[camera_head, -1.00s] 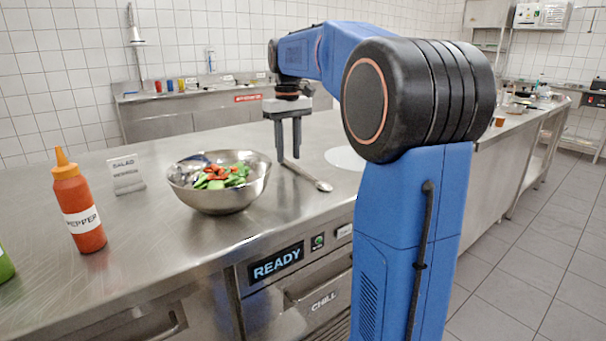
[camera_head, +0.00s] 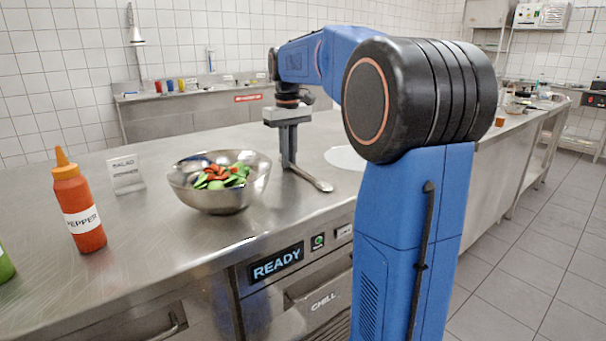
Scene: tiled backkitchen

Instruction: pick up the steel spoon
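The steel spoon (camera_head: 317,181) lies on the steel counter, right of the salad bowl. Its bowl end points toward the front right, and its handle runs back to my fingertips. My gripper (camera_head: 288,166) points straight down with its two fingers close together on the spoon's handle. The far end of the handle is hidden at the fingers. No clear gap shows between the spoon and the counter.
A steel bowl of salad (camera_head: 220,203) stands close to the left of my gripper. A red pepper bottle (camera_head: 80,210) and a small sign (camera_head: 126,174) stand farther left. A white round plate (camera_head: 345,158) lies right of the spoon. The counter's front edge is close.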

